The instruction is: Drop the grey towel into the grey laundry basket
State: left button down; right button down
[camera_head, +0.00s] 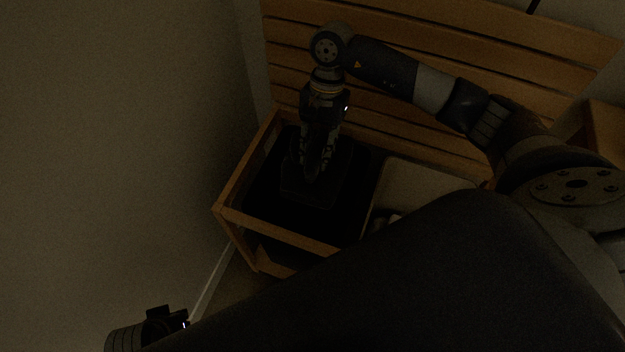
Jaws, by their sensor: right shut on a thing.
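My right gripper (314,170) points down over the dark seat inside a wooden bench frame. It is shut on a dark, folded-looking thing (333,187), which seems to be the grey towel; the dim light hides its colour and edges. I cannot tell whether it touches the dark surface below. I cannot make out the grey laundry basket. At the lower left a wrist part of my other arm (150,329) shows, but its fingers are not visible.
The wooden bench has a slatted back (430,35) and a low left side rail (247,168). A pale flat-topped thing (425,176) lies right of the gripper, with small items near its left edge. A plain wall (120,130) stands close on the left. My arm hides the lower right.

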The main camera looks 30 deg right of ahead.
jog(key=c, duration=1.2)
grip_release()
jog(key=v, duration=1.1)
jog(key=shift+w+r, duration=0.1)
jog(key=shift+r, duration=0.15)
jog(key=shift+d+r, duration=0.1)
jog(key=shift+r, duration=0.15)
